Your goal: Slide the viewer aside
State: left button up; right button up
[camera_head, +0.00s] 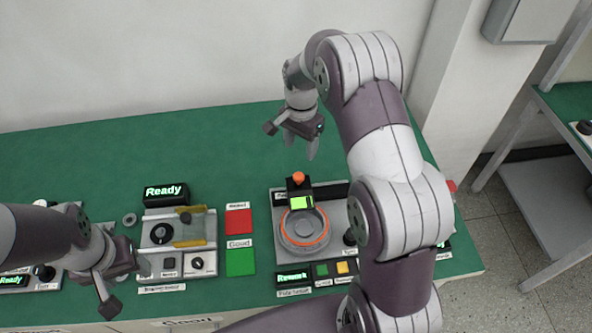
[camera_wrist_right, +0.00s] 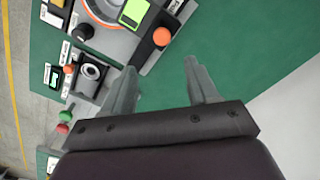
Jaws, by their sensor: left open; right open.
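The viewer (camera_head: 297,188) is a small black block with an orange knob on top and a lit green screen. It stands over the back of a round grey hub motor (camera_head: 304,230) with an orange ring. In the right wrist view, its green screen (camera_wrist_right: 134,12) and orange knob show at the top. My right gripper (camera_head: 300,146) is open and empty, above the bench behind the viewer and apart from it. It also shows open in the right wrist view (camera_wrist_right: 160,68). My left gripper (camera_head: 128,284) is open and empty at the front left.
A "Rework" display (camera_head: 293,278) and buttons lie in front of the motor. Red (camera_head: 238,220) and green (camera_head: 240,262) pads lie left of it. A "Ready" station (camera_head: 178,235) stands further left. My right arm hides the bench's right part. The green bench behind is clear.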

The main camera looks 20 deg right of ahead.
aim_at(299, 175)
notch_tip(299, 175, down, 11)
jog(key=p, duration=0.2)
jog(key=shift+w+a+r+p, duration=0.1)
jog(key=shift+p, duration=0.25)
jog(key=shift+a+f, duration=0.15)
jog(key=shift+f, duration=0.35)
grip_shut()
jog(key=s+d+b, duration=0.1)
jog(key=s+d, duration=0.1)
jog(key=d, duration=0.9)
jog(key=shift+s+b, duration=0.3)
